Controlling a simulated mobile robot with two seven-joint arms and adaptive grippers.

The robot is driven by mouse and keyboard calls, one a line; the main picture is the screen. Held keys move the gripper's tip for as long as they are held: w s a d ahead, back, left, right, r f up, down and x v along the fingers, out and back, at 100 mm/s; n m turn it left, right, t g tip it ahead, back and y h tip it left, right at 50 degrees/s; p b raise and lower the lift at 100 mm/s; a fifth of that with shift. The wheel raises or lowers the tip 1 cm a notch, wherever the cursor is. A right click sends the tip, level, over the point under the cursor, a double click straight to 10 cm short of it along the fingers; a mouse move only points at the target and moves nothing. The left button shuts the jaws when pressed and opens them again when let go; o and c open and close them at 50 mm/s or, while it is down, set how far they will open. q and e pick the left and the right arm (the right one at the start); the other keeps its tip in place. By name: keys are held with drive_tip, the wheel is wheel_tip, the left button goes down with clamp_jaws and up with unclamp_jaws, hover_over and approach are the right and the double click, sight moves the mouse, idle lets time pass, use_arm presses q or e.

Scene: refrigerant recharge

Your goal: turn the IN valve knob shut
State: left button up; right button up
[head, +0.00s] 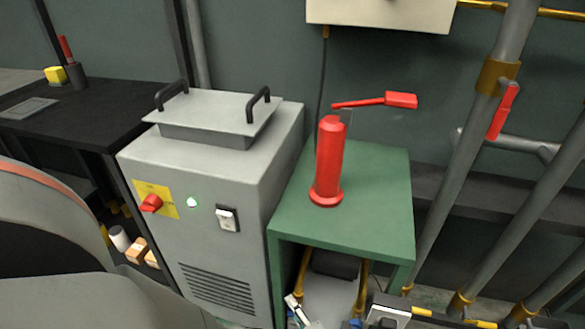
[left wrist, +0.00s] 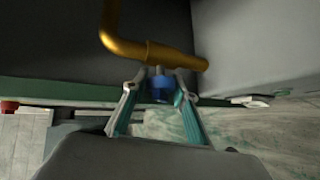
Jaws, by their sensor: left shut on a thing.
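A small blue valve knob (left wrist: 160,84) sits under a brass pipe (left wrist: 150,50) in the left wrist view. My left gripper (left wrist: 159,93) has one finger on each side of this knob and is shut on it. No IN label is readable, and the knob's turn position cannot be told. In the head view part of my left gripper (head: 300,311) shows at the bottom edge, below the green stand. My right gripper is not in view.
A green stand (head: 385,185) carries a red cylinder (head: 329,160). A grey cabinet (head: 190,245) with a red switch (head: 151,203) stands to its left. Grey pipes (head: 455,170) slant along the right. Brass pipes (head: 303,275) run down under the stand.

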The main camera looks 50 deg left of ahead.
use_arm(q)
drive_tip(key=o, duration=1.1)
drive_tip(key=shift+d, duration=0.1)
drive_tip(key=shift+v, duration=4)
drive_tip(key=shift+s, duration=0.1)
